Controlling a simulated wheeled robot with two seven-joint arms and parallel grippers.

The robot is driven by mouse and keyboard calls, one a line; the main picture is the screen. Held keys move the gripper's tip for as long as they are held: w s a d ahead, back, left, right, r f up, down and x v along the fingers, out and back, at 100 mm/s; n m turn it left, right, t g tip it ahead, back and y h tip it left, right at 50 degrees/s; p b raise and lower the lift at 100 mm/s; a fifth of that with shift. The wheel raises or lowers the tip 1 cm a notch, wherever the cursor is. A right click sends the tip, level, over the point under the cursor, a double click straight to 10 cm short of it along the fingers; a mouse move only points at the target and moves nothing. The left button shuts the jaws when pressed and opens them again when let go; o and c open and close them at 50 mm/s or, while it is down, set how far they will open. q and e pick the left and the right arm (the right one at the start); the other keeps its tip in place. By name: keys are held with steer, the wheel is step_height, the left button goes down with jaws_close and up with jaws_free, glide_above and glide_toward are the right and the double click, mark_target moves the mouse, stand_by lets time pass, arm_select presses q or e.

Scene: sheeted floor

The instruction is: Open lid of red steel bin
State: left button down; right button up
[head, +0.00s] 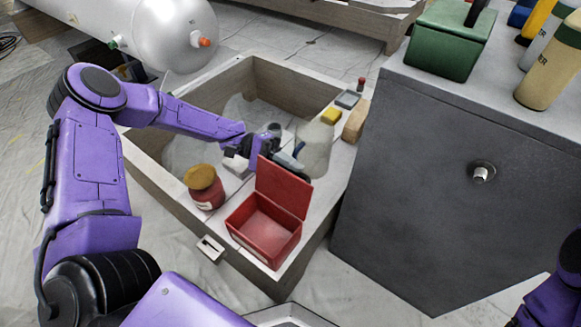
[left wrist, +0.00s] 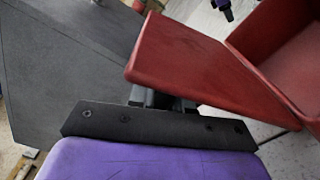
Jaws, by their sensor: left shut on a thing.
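The red steel bin (head: 262,236) stands at the near right corner of a wooden box. Its lid (head: 283,187) is raised to about upright at the back edge, and the empty inside shows. My left gripper (head: 288,158) is behind the lid, at its top edge. In the left wrist view, the lid (left wrist: 195,70) runs up from the dark fingers (left wrist: 162,98), and the open bin (left wrist: 285,45) is at the upper right. The fingers are shut on the lid, though their tips are partly hidden. My right gripper is not in view; part of my right arm shows at the lower right.
A jar with an orange-brown top (head: 205,187) stands just left of the bin. A grey cabinet (head: 430,190) rises close on the right, carrying a green box (head: 449,42) and bottles. A white tank (head: 175,32) is at the back.

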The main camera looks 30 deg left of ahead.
arm_select(q)
steer(key=shift+s+a+r+m+p, duration=0.1)
steer(key=shift+s+r+m+p, duration=0.15)
steer(key=shift+r+m+p, duration=0.25)
steer(key=shift+s+r+m, duration=0.25)
steer(key=shift+s+m, duration=0.1)
steer(key=shift+m, duration=0.25)
steer(key=c, duration=1.1)
jaws_free()
steer(key=shift+f, duration=0.1)
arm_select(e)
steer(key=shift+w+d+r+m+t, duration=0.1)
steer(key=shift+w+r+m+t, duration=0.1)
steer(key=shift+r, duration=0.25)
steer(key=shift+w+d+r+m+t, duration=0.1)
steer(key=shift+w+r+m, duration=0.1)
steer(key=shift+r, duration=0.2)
arm_select(q)
steer(key=a, duration=0.3)
steer(key=w+a+p, duration=0.1)
steer(key=a, duration=0.6)
steer(key=shift+w+a+p, duration=0.2)
steer(key=shift+a+p, duration=0.05)
steer(key=shift+p, duration=0.05)
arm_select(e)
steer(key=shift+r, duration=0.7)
